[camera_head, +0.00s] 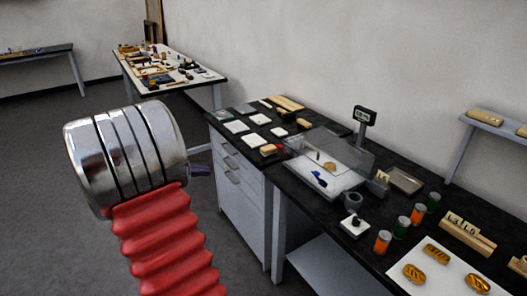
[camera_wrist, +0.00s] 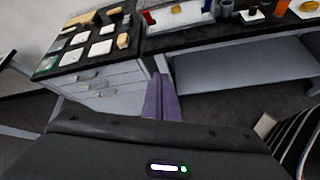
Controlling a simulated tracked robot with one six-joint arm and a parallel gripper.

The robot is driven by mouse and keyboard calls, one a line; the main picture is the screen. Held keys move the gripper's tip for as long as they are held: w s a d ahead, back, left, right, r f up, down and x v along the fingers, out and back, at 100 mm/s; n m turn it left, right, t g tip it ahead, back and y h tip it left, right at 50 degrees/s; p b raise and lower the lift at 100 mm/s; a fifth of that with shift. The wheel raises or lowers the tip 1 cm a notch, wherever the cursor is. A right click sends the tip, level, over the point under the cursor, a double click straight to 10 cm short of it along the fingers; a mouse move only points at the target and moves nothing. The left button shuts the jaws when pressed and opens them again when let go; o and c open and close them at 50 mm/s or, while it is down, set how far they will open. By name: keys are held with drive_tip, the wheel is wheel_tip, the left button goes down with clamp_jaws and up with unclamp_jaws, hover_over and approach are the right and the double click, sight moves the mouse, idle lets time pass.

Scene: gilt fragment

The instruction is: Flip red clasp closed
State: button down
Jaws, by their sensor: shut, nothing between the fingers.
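A white-based case (camera_head: 335,184) with a see-through cover stands on the black bench. A small gold piece (camera_head: 330,167) and a blue item (camera_head: 318,179) show at it. A small red part (camera_head: 284,151) is at the case's left end and may be the red clasp; its position is too small to read. It also shows as a red spot in the wrist view (camera_wrist: 149,17). My gripper (camera_head: 203,170) is in the air left of the bench, well apart from the case. In the wrist view its purple fingers (camera_wrist: 161,88) are together and empty.
White pads (camera_head: 236,127) and a wooden block (camera_head: 268,150) lie left of the case. A small display (camera_head: 364,115) stands behind it. Orange and green jars (camera_head: 383,241) and a white board (camera_head: 440,270) are to the right. Drawers (camera_head: 238,180) are below the bench.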

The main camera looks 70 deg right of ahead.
drive_tip(key=s+d+f+n+g+h, duration=0.1)
drive_tip(key=s+d+f+g, duration=0.1)
drive_tip(key=d, duration=0.6)
drive_tip(key=s+d+f+n+g+h, duration=0.1)
drive_tip(key=s+d+f, duration=0.3)
drive_tip(key=d, duration=0.4)
drive_tip(key=shift+s+n+g, duration=0.3)
drive_tip(key=shift+n+g, duration=0.1)
drive_tip(key=shift+n, duration=0.4)
drive_tip(key=r+x, duration=0.2)
drive_tip(key=x, duration=1)
drive_tip(key=shift+s+d+r, duration=0.4)
drive_tip(key=shift+d+r, duration=0.1)
drive_tip(key=shift+a, duration=0.1)
drive_tip(key=shift+w+r, duration=0.15)
